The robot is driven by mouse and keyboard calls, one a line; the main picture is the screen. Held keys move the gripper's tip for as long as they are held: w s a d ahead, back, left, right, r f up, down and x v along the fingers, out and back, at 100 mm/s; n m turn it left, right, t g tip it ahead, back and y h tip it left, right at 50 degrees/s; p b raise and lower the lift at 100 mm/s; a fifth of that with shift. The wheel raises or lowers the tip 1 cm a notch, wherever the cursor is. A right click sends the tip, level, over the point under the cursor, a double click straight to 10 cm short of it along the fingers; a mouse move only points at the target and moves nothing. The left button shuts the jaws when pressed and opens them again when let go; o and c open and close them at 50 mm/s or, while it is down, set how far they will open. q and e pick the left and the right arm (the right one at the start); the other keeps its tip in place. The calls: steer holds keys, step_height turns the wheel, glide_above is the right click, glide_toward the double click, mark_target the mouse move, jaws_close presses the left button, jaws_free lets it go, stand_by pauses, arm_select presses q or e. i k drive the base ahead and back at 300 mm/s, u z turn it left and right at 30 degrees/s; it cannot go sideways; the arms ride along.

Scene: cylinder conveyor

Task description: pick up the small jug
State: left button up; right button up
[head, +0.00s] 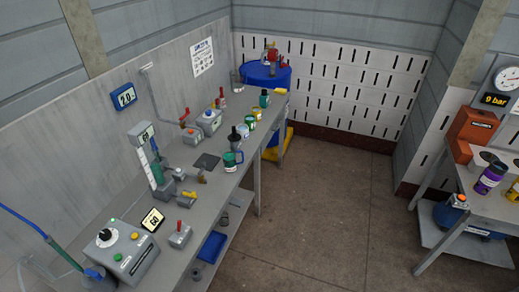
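A small dark teal jug (230,162) with a pale label and a handle on its right side stands upright near the front edge of the long grey workbench (208,190). It looks like the small jug, but it is small in the picture. A dark-topped container (235,138) stands just behind it. A blue vessel (93,274) with a hose in it stands at the lower left and is partly cut off. Neither of my grippers nor my arms show in the head view.
Several small cans (252,123) stand farther along the bench. A blue drum (264,75) stands at the far end. A second table (465,195) is at right. The floor between is clear.

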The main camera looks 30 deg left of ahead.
mark_target(228, 154)
steer(key=u, duration=0.25)
steer(key=i, duration=0.95)
steer(key=u, duration=1.25)
steer(key=i, duration=0.65)
steer(key=u, duration=0.65)
